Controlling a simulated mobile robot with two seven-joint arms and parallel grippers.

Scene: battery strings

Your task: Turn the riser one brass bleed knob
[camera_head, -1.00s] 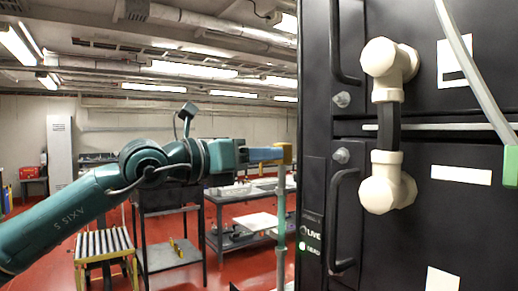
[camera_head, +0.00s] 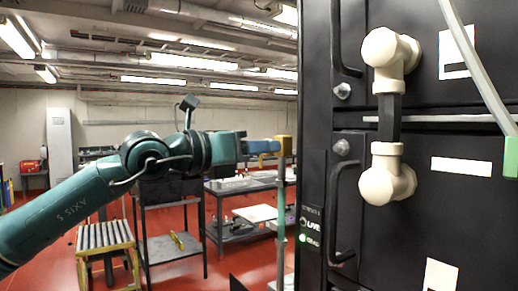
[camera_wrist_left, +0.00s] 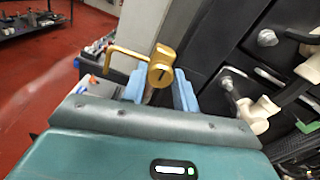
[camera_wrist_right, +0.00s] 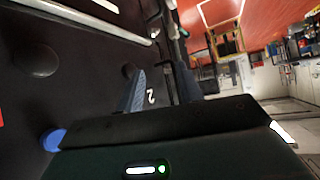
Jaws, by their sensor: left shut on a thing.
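In the head view the left gripper (camera_head: 264,146) reaches right to the same yellow-gold knob (camera_head: 284,146), at the top of a thin green upright pipe (camera_head: 281,215) beside the black cabinet. The fingers partly hide the knob's lower body. My right gripper (camera_wrist_right: 161,90) shows only in its wrist view, open and empty, close to a dark panel.
The black cabinet (camera_head: 460,230) stands close on the right, with handles and cream pipe fittings (camera_head: 388,172) sticking out. Shelved benches (camera_head: 240,184), a black cart (camera_head: 172,250) and a yellow-framed roller stand (camera_head: 104,236) are behind my left arm. Red floor lies open between them.

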